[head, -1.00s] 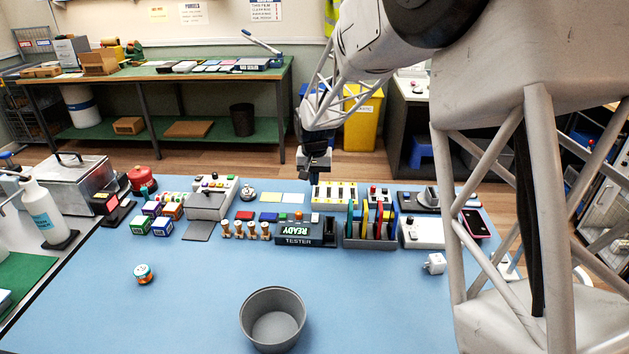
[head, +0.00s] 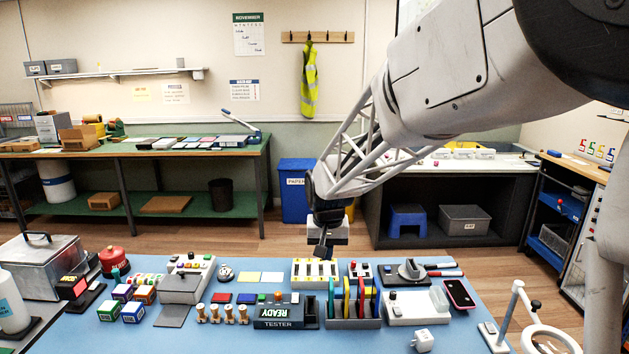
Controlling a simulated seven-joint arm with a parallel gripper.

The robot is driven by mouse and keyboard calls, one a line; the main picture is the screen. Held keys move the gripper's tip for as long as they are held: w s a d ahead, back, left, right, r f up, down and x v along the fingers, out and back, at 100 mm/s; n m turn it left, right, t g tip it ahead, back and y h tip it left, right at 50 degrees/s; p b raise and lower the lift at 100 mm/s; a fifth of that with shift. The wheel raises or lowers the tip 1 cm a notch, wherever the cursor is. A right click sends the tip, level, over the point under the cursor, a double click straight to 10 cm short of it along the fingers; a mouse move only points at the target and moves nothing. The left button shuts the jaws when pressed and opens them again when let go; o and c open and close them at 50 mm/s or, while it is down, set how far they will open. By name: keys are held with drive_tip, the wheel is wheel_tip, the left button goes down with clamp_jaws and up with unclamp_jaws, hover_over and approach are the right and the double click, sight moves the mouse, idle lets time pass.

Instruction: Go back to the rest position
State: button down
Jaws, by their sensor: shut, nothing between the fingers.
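My gripper (head: 321,251) is shut and empty. It hangs from my arm above the back edge of the blue work table (head: 230,337), just over the white panel with yellow parts. It appears apart from the things on the table, and its fingertips are small and dark in this view.
Below my gripper are the white panel (head: 301,270), the READY tester (head: 278,315) and a rack of coloured upright pieces (head: 353,322). A pink phone (head: 459,293) lies at the right, near a white ring-shaped stand (head: 550,341). A metal box (head: 42,262) stands left. Open floor lies behind the table.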

drive_tip(key=s+d+r, duration=0.3)
drive_tip(key=s+d, duration=0.2)
drive_tip(key=s, duration=0.4)
drive_tip(key=s+d+r, duration=0.3)
drive_tip(key=s+d, duration=0.2)
drive_tip(key=s, duration=0.3)
drive_tip(key=s+d+f, duration=0.1)
drive_tip(key=s+d, duration=0.1)
drive_tip(key=s, duration=0.8)
drive_tip(key=s+d+t, duration=0.1)
drive_tip(key=s+d, duration=0.2)
drive_tip(key=s, duration=0.6)
drive_tip(key=shift+s+d+f, duration=0.25)
drive_tip(key=shift+s+f, duration=0.1)
drive_tip(key=shift+f, duration=0.05)
